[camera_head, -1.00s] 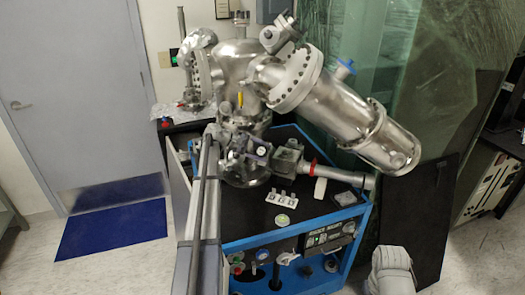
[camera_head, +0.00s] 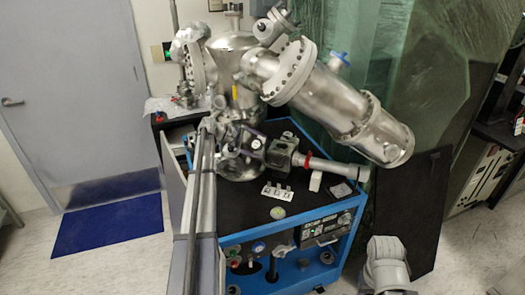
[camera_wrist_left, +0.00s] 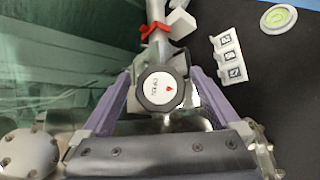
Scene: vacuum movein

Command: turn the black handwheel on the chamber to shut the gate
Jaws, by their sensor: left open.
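The black handwheel (camera_wrist_left: 161,89) has a white round label with a red mark and faces the left wrist camera. My left gripper (camera_wrist_left: 164,80) is open, with one purple finger on each side of the handwheel. Whether either finger touches the rim I cannot tell. In the head view my left gripper (camera_head: 250,146) is small, beside the lower part of the steel chamber (camera_head: 233,75), and mostly hides the handwheel. A grey pipe with a red clamp (camera_head: 307,161) runs off to the right of it.
The chamber stands on a blue-framed cart with a black top (camera_head: 230,206). A white block with several small tiles (camera_head: 276,191) and a round green disc (camera_head: 278,212) lie on it. A large steel cylinder (camera_head: 330,100) slopes above. A black panel (camera_head: 415,215) leans at the right.

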